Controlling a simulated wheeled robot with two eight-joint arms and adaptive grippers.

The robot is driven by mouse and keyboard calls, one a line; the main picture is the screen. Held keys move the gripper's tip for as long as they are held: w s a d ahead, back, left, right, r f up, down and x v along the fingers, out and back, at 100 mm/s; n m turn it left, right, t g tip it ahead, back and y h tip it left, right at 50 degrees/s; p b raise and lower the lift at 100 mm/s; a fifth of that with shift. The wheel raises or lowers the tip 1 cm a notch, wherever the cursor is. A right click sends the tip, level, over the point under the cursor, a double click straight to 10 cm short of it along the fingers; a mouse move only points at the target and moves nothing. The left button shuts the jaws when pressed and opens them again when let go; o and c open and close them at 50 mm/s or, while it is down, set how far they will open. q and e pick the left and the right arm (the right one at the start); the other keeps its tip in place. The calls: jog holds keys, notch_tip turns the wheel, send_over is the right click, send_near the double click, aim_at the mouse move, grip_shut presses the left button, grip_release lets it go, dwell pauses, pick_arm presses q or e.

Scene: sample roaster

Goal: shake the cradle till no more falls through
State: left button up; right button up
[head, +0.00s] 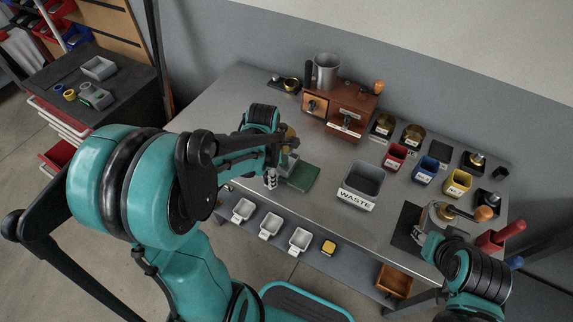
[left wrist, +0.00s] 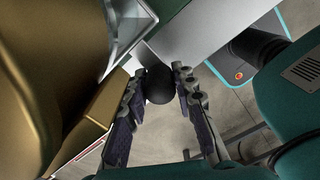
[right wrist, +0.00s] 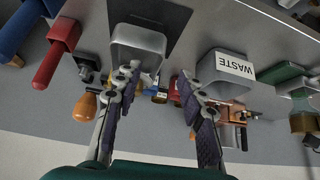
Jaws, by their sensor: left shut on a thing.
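A large brass-coloured body (left wrist: 28,80) fills the left of that view, close to the fingers; a small brass part (head: 290,132) shows behind the gripper in the head view. I cannot make out the cradle's full shape; the arm hides much of it. My right gripper (right wrist: 158,82) is open and empty near the bench's right end, above a grey metal scoop (right wrist: 138,38).
A grey WASTE bin (head: 361,184) stands mid-bench. Red (head: 395,157), blue (head: 426,170) and yellow (head: 457,183) cups stand to its right. A wooden roaster (head: 340,108) is at the back. Several white trays (head: 270,226) line the front. The bench's middle left is bare.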

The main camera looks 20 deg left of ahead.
pick_arm(q)
jog(key=d, duration=0.4)
jog(key=shift+s, duration=0.1)
jog(key=a, duration=0.5)
jog(key=shift+w+a, duration=0.15)
jog(key=shift+w, duration=0.05)
jog(key=shift+s+d, duration=0.1)
jog(key=shift+d, duration=1.3)
jog(key=o, duration=1.1)
jog(key=shift+r, duration=0.1)
